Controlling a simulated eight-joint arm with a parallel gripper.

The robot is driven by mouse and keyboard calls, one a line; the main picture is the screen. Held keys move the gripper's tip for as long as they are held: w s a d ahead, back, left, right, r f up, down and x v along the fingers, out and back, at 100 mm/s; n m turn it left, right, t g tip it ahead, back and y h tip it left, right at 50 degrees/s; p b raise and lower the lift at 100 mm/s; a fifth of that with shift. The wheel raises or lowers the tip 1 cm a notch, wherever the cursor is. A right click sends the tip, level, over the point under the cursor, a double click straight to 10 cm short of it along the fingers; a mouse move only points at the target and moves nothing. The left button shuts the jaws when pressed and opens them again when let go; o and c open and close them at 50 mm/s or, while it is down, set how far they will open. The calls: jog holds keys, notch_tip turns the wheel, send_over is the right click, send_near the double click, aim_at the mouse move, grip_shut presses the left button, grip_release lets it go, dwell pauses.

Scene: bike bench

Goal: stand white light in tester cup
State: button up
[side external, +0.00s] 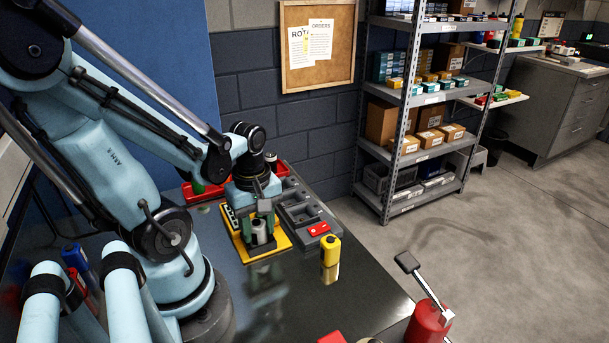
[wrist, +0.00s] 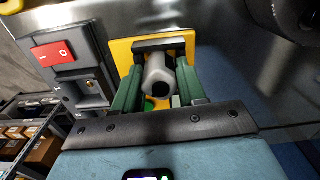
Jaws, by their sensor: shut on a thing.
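The white light (side external: 259,232), a pale grey-white cylinder, is upright between the green fingers of my gripper (side external: 262,224). In the wrist view the light (wrist: 158,72) shows its round end with a dark centre, and my gripper (wrist: 160,82) is shut on it. Below is a yellow plate (side external: 274,246) with dark parts on it; it also shows in the wrist view (wrist: 122,50), with a black bar (wrist: 165,44) beside the light. The tester cup cannot be made out clearly; my gripper and the light cover that area. Whether the light touches a cup bottom is hidden.
A grey tray with compartments (side external: 297,213) and a red switch (side external: 318,229) stand right of the yellow plate. A yellow cylinder (side external: 330,250) stands nearby at the front right. The dark bench in front is mostly clear.

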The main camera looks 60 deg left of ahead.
aim_at(262, 223)
jog(key=shift+f, duration=0.1)
jog(key=o, duration=0.8)
jog(key=shift+r, duration=5.5)
jog(key=w+d+m+t, duration=0.2)
jog(key=w+d+m, duration=0.1)
jog(key=m, duration=0.3)
jog(key=w+d+m+t, duration=0.2)
jog(key=w+d+m, duration=0.1)
jog(key=w+m, duration=0.2)
jog(key=w+d+m+t, duration=0.3)
jog(key=w+m, duration=0.1)
jog(key=m, duration=0.3)
jog(key=shift+d+m, duration=0.2)
jog(key=shift+m, duration=0.2)
